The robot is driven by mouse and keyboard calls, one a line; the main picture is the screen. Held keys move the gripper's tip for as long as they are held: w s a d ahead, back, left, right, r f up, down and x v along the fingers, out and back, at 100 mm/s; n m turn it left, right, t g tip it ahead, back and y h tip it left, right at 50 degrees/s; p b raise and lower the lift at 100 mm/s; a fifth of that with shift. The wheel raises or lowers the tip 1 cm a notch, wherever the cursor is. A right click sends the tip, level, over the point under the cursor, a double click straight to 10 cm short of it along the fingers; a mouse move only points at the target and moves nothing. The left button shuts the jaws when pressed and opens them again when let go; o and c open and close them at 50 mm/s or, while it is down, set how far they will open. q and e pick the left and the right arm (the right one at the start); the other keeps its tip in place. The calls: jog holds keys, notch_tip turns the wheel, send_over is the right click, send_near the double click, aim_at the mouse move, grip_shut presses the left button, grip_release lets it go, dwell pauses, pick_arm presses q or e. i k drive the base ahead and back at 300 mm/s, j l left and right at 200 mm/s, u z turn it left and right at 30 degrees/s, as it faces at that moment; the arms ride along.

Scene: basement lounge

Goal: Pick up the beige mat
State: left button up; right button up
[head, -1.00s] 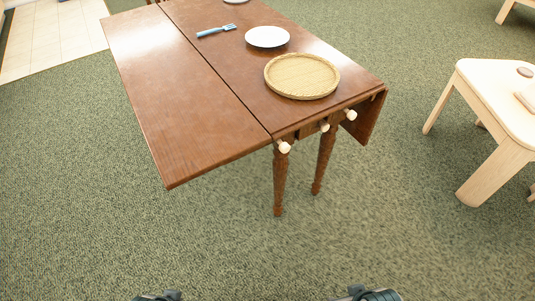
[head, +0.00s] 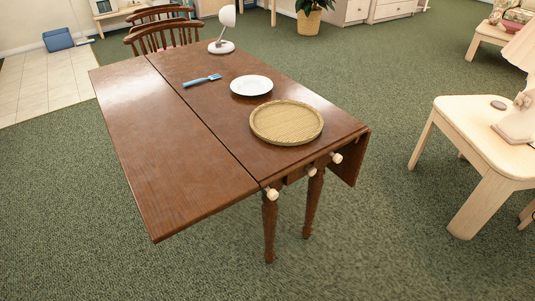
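The beige mat (head: 286,122) is a round, woven-looking disc with a raised rim. It lies flat on the brown wooden drop-leaf table (head: 165,140), near the table's front right end. Nothing covers it. Neither of my grippers shows in the head view now, so I cannot see how they stand to the mat.
A white plate (head: 251,85) sits just behind the mat, with a blue brush-like tool (head: 202,80) and a white lamp (head: 222,35) farther back. A chair (head: 165,35) stands behind the table. A pale side table (head: 475,135) stands right. Green carpet is clear in front.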

aim_at(280, 123)
jog(key=l+z, duration=0.15)
jog(key=l, duration=0.25)
jog(key=i+l+z, duration=0.1)
jog(key=l, duration=0.3)
jog(key=i+l+z, duration=0.15)
jog(key=l, duration=0.25)
jog(key=l+z, duration=0.1)
jog(key=l, duration=0.3)
jog(key=i+l+z, duration=0.15)
jog(key=l, duration=0.2)
